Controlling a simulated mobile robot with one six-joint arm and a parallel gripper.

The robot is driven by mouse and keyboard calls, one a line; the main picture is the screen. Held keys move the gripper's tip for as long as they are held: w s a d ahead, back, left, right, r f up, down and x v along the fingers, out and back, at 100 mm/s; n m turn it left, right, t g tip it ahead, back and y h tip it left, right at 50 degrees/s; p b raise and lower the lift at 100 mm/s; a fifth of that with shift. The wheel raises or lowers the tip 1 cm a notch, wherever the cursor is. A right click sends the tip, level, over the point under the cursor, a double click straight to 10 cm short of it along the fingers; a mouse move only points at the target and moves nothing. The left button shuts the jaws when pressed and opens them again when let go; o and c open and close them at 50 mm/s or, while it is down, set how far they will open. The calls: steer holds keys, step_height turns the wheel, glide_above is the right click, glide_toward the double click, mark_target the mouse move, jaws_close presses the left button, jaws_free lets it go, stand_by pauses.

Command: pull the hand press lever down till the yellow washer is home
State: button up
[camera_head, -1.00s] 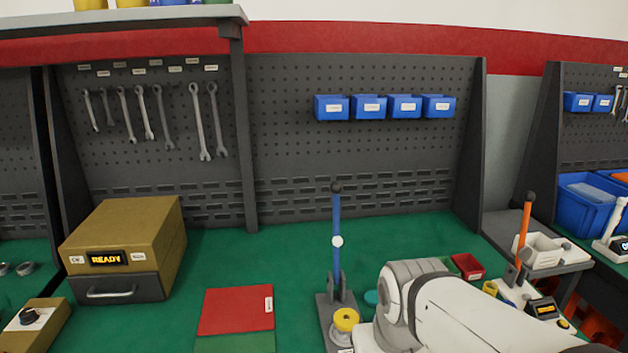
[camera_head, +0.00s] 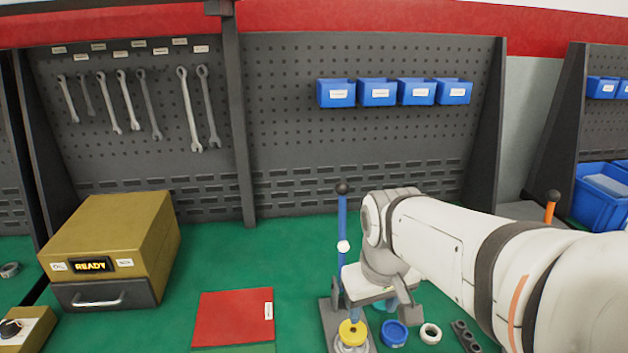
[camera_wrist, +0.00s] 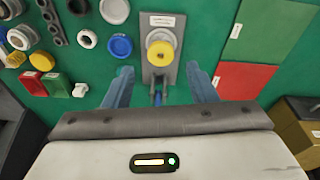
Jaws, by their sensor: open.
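The hand press stands on a grey base plate (camera_head: 327,312) on the green bench. Its blue lever (camera_head: 342,215) stands upright with a black knob on top and a white collar midway. The yellow washer (camera_head: 352,329) sits on the round white seat at the front of the press; the wrist view shows it too (camera_wrist: 160,54). My gripper (camera_wrist: 159,74) is open, with one finger on each side of the press in the wrist view. A short blue piece of lever shows between the fingers, near the palm. Whether a finger touches it I cannot tell.
A blue ring (camera_head: 394,333) and a white ring (camera_head: 431,333) lie right of the press. A red mat (camera_head: 233,317) lies left, beyond it a brown box (camera_head: 110,235) reading READY. A second, orange lever (camera_head: 550,211) stands far right. Blue bins (camera_head: 377,92) hang behind.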

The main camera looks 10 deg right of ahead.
steer(key=w+r+n+g+h+p, duration=0.2)
steer(key=w+r+n+p, duration=0.3)
steer(key=w+r, duration=0.7)
steer(key=r+n+g+h+p, duration=0.1)
steer(key=r+n+g+p, duration=0.15)
steer(key=n+p, duration=0.25)
glide_above(345, 196)
steer(key=w+a, duration=0.2)
steer(key=shift+s+f, duration=0.15)
steer(key=shift+f, duration=0.35)
steer(key=x, duration=0.7)
steer(key=shift+w+d+f+p, duration=0.15)
steer(key=shift+w+f+p, duration=0.15)
steer(key=shift+f+p, duration=0.1)
steer(key=shift+c, duration=0.4)
